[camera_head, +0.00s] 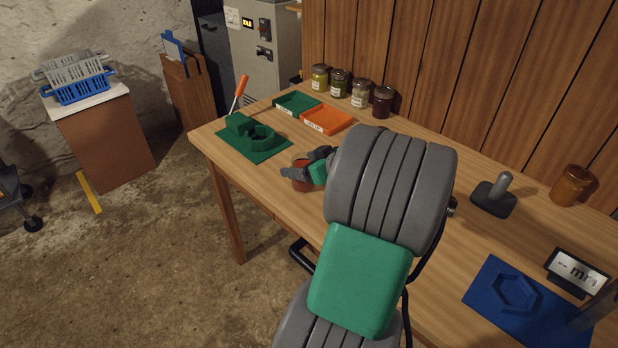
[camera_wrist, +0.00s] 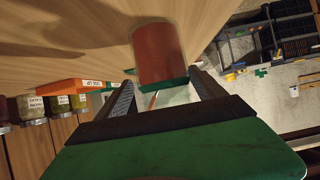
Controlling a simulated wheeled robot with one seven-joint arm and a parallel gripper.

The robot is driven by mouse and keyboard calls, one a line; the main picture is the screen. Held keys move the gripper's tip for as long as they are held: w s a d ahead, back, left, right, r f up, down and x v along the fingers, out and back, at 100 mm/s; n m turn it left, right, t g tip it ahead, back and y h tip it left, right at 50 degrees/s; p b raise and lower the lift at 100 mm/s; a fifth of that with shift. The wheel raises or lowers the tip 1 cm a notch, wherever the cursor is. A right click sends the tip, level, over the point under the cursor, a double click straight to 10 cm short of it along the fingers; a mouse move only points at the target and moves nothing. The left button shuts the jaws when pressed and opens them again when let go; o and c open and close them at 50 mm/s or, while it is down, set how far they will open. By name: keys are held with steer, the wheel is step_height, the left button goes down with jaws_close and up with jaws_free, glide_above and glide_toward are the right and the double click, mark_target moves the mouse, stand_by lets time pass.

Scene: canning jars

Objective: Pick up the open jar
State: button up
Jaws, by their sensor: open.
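A red-brown jar (camera_head: 300,184) stands on the table near its front edge, partly hidden by my gripper (camera_head: 306,170). In the wrist view the jar (camera_wrist: 158,52) is large and lies in line with the gap between the fingers of my gripper (camera_wrist: 163,88). The fingers are apart, one toward each side of the jar; I cannot tell whether they touch it. The jar's mouth is not clear in either view.
The green fixture (camera_head: 254,154), green tray (camera_head: 297,102) and orange tray (camera_head: 327,119) are farther left and back. Several jars stand along the wall, including a dark one (camera_head: 383,102). An amber jar (camera_head: 571,186), grey post stand (camera_head: 494,200) and blue fixture (camera_head: 480,292) are right.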

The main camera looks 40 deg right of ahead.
jaws_close()
stand_by(0.9)
